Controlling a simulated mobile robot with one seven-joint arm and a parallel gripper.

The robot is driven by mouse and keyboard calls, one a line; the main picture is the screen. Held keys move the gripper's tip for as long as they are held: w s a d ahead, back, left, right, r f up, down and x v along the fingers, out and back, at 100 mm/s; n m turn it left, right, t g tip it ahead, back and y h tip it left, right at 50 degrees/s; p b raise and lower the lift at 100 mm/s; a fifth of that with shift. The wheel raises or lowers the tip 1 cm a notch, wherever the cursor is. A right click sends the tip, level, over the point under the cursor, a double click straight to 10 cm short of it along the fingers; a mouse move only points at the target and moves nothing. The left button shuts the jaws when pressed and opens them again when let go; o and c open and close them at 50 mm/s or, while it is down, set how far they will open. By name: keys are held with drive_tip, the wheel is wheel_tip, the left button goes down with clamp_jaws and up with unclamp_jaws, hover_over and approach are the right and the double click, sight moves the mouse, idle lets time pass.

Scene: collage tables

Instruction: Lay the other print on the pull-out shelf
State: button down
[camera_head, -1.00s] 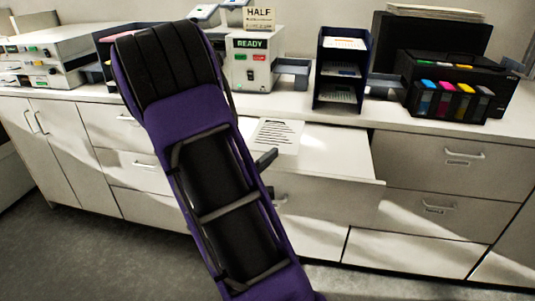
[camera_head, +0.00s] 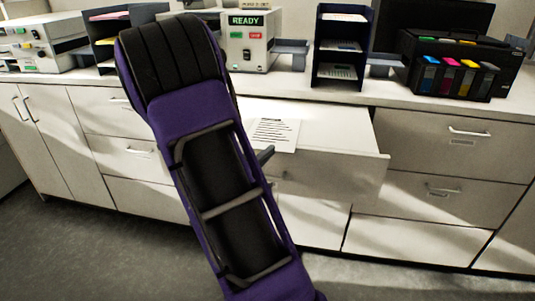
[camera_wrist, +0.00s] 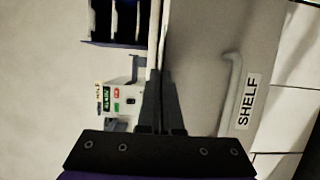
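A white print (camera_head: 274,133) with dark text lines is in my gripper (camera_head: 266,156), seen over the left part of the pull-out shelf (camera_head: 335,133) in the head view. One dark finger shows at its near edge; my arm hides the rest. In the wrist view my gripper (camera_wrist: 161,80) has its fingers close together, with the print seen nearly edge-on as a thin strip. The shelf is pulled out, and its front (camera_wrist: 205,70) carries a handle and a SHELF label. The visible shelf top is bare. I cannot tell the gap between print and shelf.
The white READY machine (camera_head: 248,45) stands on the counter behind the shelf. A dark tray rack (camera_head: 342,45) with sheets and a black printer (camera_head: 458,65) stand to its right. Closed drawers (camera_head: 450,150) flank the shelf. Grey floor lies in front.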

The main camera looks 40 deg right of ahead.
drive_tip(key=c, duration=1)
unclamp_jaws()
drive_tip(key=shift+a, duration=0.1)
drive_tip(key=p+v, duration=0.2)
drive_tip(key=v, duration=1.5)
drive_tip(key=shift+s, duration=0.3)
